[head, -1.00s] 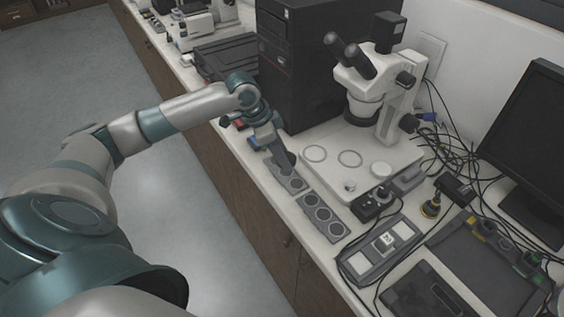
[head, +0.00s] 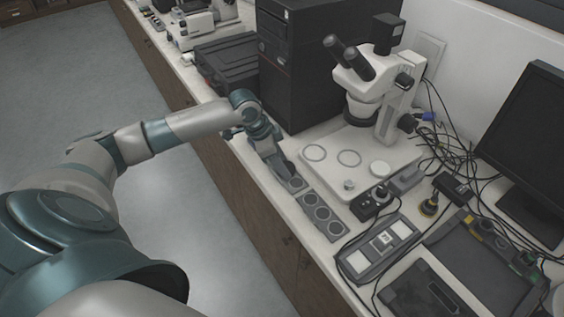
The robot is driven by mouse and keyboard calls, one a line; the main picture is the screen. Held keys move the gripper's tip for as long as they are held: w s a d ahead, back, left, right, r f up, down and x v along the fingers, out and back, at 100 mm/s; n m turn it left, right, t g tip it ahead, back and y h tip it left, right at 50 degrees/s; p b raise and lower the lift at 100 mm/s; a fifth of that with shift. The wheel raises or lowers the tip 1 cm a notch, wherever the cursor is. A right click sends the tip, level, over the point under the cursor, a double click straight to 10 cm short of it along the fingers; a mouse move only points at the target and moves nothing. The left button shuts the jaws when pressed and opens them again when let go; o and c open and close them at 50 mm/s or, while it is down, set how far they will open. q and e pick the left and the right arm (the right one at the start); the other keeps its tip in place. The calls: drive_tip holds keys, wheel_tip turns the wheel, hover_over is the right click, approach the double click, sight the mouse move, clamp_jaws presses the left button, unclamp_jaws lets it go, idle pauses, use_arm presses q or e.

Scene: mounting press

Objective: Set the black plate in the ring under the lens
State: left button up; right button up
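The microscope (head: 372,85) stands at the back of the bench, its lens (head: 361,112) above a pale base. Two thin ring outlines show on the base: a left ring (head: 314,153) and a ring nearer the lens (head: 349,158). A white disc (head: 380,168) lies to their right. A grey holder (head: 323,214) with several dark round places lies along the bench's front edge. My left gripper (head: 289,177) points down at the holder's far end and covers part of it. Its finger gap is too small to read. I cannot single out the black plate. My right gripper is out of view.
A black computer tower (head: 290,65) stands behind my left gripper. A small control box with a knob (head: 374,201), a grey panel (head: 380,250), loose cables and a monitor (head: 530,145) crowd the right. The microscope base is mostly clear.

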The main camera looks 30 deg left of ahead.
use_arm(q)
drive_tip(key=o, duration=0.4)
drive_tip(key=shift+c, duration=0.2)
drive_tip(key=shift+v, duration=0.85)
drive_tip(key=b+v, duration=0.2)
drive_tip(key=v, duration=0.8)
drive_tip(key=shift+r, duration=0.3)
